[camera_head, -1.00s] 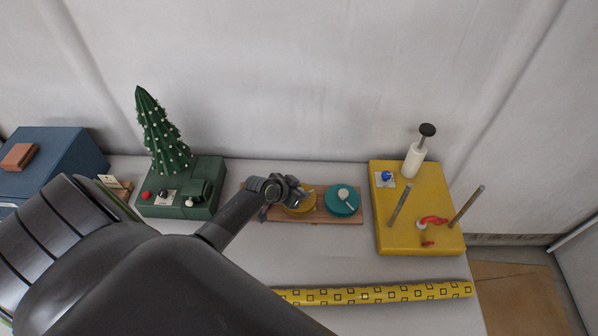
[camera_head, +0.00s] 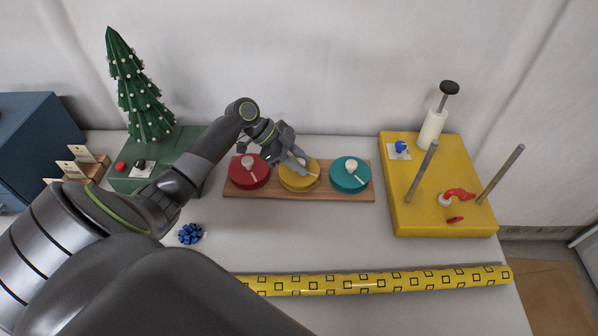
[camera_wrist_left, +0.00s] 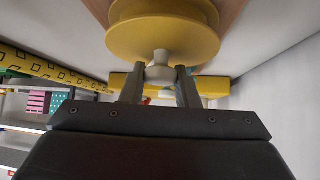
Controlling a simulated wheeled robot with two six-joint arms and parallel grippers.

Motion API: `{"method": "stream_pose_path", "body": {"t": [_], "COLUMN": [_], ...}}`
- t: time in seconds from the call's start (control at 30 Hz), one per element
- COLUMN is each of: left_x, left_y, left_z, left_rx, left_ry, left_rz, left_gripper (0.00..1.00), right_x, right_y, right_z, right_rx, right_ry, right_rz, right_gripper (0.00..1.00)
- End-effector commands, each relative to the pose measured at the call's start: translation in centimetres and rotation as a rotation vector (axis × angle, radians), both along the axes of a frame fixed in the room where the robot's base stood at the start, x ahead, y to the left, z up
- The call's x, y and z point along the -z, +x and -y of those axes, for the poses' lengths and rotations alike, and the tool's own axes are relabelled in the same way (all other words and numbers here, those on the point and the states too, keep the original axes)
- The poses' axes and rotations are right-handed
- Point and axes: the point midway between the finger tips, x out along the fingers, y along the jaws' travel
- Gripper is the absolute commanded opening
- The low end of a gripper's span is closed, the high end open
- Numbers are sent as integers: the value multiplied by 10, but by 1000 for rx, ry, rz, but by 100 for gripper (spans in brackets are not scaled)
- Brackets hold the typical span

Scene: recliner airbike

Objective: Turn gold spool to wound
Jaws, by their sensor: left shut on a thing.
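The gold spool (camera_head: 300,180) sits in the middle of a wooden board (camera_head: 312,194), between a red spool (camera_head: 249,172) and a teal spool (camera_head: 350,175). My left gripper (camera_head: 303,162) reaches it from the upper left. In the left wrist view, the gold spool (camera_wrist_left: 162,38) fills the top, and my left gripper (camera_wrist_left: 161,74) is shut on its pale knob (camera_wrist_left: 160,66), one finger on each side. My gripper hides part of the spool's top in the head view. My right gripper is not in view.
A yellow box (camera_head: 440,190) with rods and a red handle stands to the right. A green box with a small tree (camera_head: 139,90) stands left. A yellow patterned roll (camera_head: 380,281) lies along the front. A blue bow (camera_head: 190,233) lies near my left arm.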

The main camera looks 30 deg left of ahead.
Motion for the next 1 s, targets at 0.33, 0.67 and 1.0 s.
{"method": "stream_pose_path", "body": {"t": [0.33,0.67,1.0], "left_x": [5,3,2], "left_y": [2,0,-1], "left_z": [1,1,1], "left_rx": [295,462,511], "left_ry": [-1,-1,-1], "left_rz": [5,1,-3], "left_gripper": [5,5,5], "right_x": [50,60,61], "right_y": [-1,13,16], "right_z": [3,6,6], "right_rx": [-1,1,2], "right_ry": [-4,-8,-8], "right_rz": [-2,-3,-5], "right_gripper": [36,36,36]}}
